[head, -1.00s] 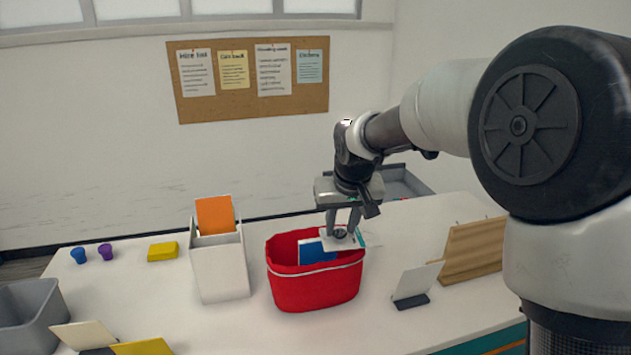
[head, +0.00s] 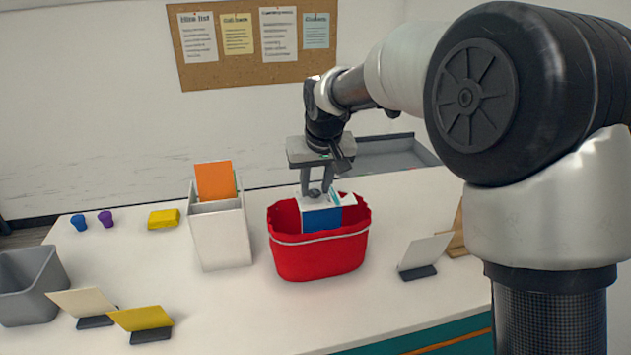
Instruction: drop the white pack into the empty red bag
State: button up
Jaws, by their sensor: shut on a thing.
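The red bag (head: 318,258) stands open on the white counter, its pale handle across the front. A blue piece (head: 321,220) shows inside its mouth, so the bag does not look empty. My gripper (head: 316,191) points down over the bag's mouth. It is shut on the white pack (head: 309,202), which has teal marks at its right. The pack is around rim height, directly above the blue piece. Whether they touch, and how deep the pack reaches, I cannot tell.
A white holder (head: 220,240) with an orange card stands close left of the bag. A card stand (head: 423,254) is at right. A grey bin (head: 30,285) and yellow card (head: 140,318) are at left. A grey tray (head: 390,152) lies behind.

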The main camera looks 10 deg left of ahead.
jog(key=shift+f, duration=0.15)
jog(key=o, duration=1.1)
jog(key=shift+o, duration=0.2)
jog(key=v, duration=1.7)
jog(key=shift+s+d, duration=0.1)
jog(key=shift+s, duration=0.05)
